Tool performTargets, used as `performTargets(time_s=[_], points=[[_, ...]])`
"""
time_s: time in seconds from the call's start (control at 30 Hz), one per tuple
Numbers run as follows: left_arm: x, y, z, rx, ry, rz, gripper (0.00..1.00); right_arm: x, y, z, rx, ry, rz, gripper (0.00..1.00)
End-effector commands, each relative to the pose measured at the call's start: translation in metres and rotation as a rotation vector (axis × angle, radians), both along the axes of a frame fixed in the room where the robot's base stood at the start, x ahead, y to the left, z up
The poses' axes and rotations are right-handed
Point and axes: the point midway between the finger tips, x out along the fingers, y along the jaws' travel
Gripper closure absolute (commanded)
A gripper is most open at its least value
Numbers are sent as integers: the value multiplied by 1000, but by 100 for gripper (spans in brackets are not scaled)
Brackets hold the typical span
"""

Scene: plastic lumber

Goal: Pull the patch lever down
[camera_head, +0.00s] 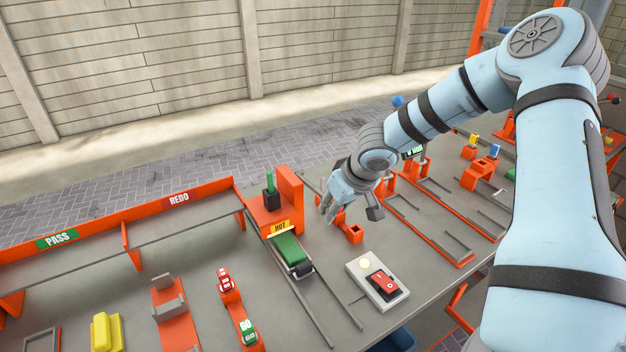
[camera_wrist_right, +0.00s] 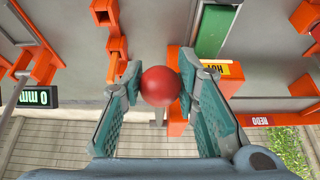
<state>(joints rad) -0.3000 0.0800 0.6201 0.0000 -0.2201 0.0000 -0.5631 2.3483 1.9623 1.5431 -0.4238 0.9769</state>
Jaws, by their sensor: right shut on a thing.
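A red ball knob (camera_wrist_right: 160,87) sits between the two fingertip pads of my right gripper (camera_wrist_right: 160,88) in the right wrist view, and the gripper is shut on it. In the head view my right gripper (camera_head: 350,207) points down over the table beside the orange HOT stand (camera_head: 290,190), and the knob is hidden there. A small orange bracket (camera_head: 354,234) stands just in front of the gripper. My left gripper is not in view.
A green bar (camera_head: 290,248) lies on rails under the HOT sign (camera_head: 280,229). A switch box with a red rocker (camera_head: 385,283) stands in front. Orange rail fixtures (camera_head: 430,230) stand to the right. A display (camera_wrist_right: 37,97) reads 0 mm in the wrist view.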

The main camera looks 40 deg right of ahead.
Motion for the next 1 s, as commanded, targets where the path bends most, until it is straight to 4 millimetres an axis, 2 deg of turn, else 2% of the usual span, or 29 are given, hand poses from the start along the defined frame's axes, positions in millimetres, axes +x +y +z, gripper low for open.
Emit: performTargets(time_s=[0.03, 0.1, 0.47, 0.8, 1.0], points=[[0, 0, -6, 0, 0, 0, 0, -2, 1, -7, 1, 5, 0, 99], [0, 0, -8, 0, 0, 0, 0, -2, 1, -10, 1, 5, 0, 99], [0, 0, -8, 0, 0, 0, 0, -2, 1, -9, 1, 5, 0, 100], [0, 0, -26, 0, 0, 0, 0, -3, 1, -28, 2, 6, 0, 99], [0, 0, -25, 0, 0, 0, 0, -3, 1, -27, 1, 5, 0, 100]])
